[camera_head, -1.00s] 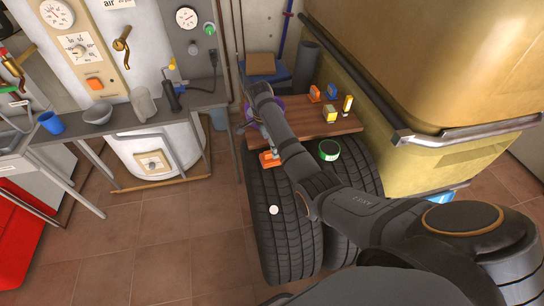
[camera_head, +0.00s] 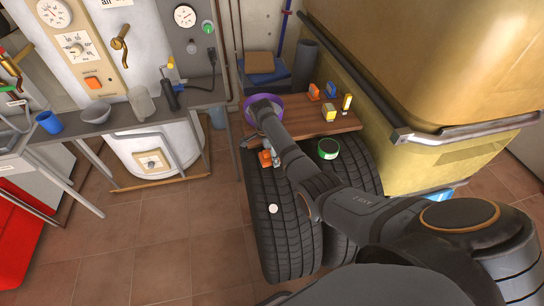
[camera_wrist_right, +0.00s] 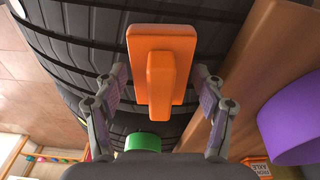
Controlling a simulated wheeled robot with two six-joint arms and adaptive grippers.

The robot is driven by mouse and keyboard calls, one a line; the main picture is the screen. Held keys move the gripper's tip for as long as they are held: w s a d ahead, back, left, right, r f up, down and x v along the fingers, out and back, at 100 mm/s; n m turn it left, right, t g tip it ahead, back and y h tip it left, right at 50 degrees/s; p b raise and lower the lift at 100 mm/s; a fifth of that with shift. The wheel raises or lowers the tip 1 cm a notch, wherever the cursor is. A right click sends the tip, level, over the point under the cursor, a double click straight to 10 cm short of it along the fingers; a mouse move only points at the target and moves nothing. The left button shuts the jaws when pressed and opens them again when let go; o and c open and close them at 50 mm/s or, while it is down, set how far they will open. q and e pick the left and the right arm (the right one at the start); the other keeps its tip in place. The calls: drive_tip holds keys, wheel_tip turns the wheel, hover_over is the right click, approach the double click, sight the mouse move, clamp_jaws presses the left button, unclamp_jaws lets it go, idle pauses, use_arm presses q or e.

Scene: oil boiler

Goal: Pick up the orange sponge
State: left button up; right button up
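The orange sponge (camera_head: 265,158) is a flat block with a narrower raised bar. It lies on top of the black tyre, by the front left end of the wooden board. In the right wrist view the sponge (camera_wrist_right: 160,45) is close, straight ahead and centred. My right gripper (camera_wrist_right: 160,80) is open, with one finger on each side of the raised bar. Gaps show between the fingers and the bar. In the head view my right gripper (camera_head: 271,153) is at the sponge, partly hidden by my wrist. My left gripper is not in view.
The wooden board (camera_head: 300,131) holds a purple bowl (camera_head: 282,101), an orange item (camera_head: 314,92), and yellow and blue items. A green-rimmed round container (camera_head: 328,149) sits on the tyres (camera_head: 285,235). A metal rail (camera_head: 440,138) runs along the yellow tank at right.

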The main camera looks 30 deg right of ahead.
drive_tip(key=c, duration=0.8)
drive_tip(key=shift+o, duration=0.2)
drive_tip(key=shift+r, duration=0.55)
drive_tip(key=s+r+p, duration=0.8)
drive_tip(key=s+r, duration=0.4)
drive_tip(key=s, duration=0.2)
drive_tip(key=shift+d, duration=0.15)
